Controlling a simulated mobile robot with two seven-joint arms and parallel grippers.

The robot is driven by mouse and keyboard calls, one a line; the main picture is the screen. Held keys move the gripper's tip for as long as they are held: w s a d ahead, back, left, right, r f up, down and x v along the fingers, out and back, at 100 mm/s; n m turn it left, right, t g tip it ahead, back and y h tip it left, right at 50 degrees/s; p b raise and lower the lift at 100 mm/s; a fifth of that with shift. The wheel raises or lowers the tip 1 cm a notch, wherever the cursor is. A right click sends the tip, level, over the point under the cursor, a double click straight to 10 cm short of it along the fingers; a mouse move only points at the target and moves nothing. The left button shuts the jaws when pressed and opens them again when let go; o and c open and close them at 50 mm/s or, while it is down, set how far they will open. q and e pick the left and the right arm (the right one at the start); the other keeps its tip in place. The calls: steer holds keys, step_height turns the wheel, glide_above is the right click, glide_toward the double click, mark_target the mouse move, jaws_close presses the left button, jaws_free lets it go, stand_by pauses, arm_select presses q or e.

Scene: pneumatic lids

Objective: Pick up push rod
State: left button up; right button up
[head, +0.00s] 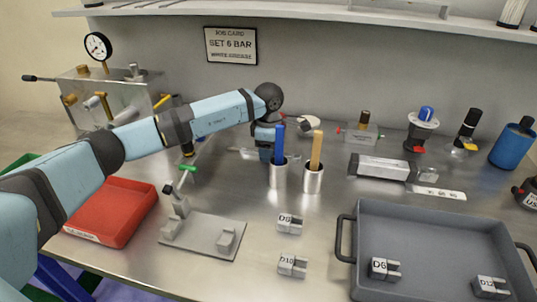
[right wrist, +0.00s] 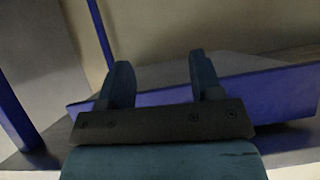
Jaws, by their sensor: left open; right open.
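A blue rod (head: 279,143) stands upright in a metal cup (head: 278,177). A tan rod (head: 316,148) stands in a second metal cup (head: 313,182) just to its right. I cannot tell which of them is the push rod. My left gripper (head: 265,154) points down just behind and left of the blue rod; its fingertips are partly hidden and it holds nothing that I can see. My right gripper (right wrist: 155,82) shows in the right wrist view with its two fingers apart and nothing between them. It is away from the rods.
A grey tray (head: 430,225) with side handles holds labelled blocks at the right. A red bin (head: 112,212) and a grey fixture plate (head: 202,238) are at the left. Small blocks D9 (head: 290,224) and D10 (head: 292,264) lie in front of the cups. A gauge box stands back left.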

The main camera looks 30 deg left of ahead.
arm_select(q)
jaws_close()
steer(key=shift+r, duration=0.1)
